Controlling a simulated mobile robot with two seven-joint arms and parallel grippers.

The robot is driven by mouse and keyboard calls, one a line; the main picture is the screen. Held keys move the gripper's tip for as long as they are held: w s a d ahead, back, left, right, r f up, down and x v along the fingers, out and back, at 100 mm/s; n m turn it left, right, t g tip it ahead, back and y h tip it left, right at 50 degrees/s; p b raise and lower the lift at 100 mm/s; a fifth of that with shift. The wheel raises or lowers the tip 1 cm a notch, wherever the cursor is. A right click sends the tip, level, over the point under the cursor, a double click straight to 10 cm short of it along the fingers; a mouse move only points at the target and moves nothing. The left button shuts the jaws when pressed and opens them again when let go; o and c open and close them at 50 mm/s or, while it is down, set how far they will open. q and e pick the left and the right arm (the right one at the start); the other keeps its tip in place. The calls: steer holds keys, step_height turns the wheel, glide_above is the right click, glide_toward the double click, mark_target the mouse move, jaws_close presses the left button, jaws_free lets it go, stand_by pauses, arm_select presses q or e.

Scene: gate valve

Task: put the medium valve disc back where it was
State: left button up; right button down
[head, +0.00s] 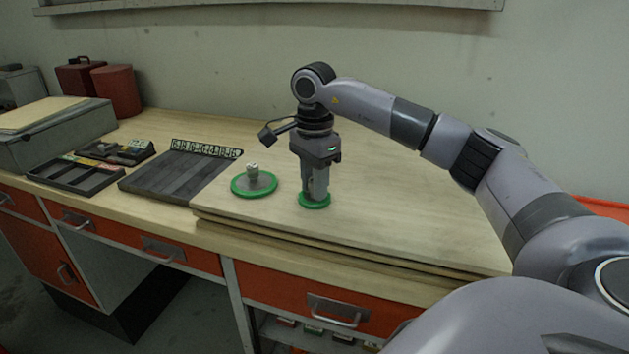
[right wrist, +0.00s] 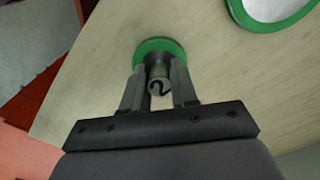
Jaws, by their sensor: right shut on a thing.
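My right gripper (head: 315,193) points straight down over the wooden board and is shut on the knob of a small green-rimmed valve disc (head: 314,202). In the right wrist view the fingers (right wrist: 157,70) pinch the knob from both sides, and its top shows a dark "2" (right wrist: 158,87). The green rim (right wrist: 150,46) is at or very near the board; I cannot tell whether it touches. A larger green-rimmed disc (head: 254,185) with a pale knob lies flat to its left. My left gripper is not in view.
The wooden board (head: 400,208) is clear to the right. At left are a dark grooved tray (head: 165,178) with a strip of characters (head: 207,148), a dark compartment tray (head: 75,178) and a grey box (head: 60,130). The bench's front edge runs along orange drawers (head: 300,309).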

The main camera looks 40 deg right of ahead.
steer(key=c, duration=0.9)
jaws_free()
steer(key=shift+r, duration=0.1)
step_height(320, 180, up, 12)
steer(key=shift+r, duration=0.1)
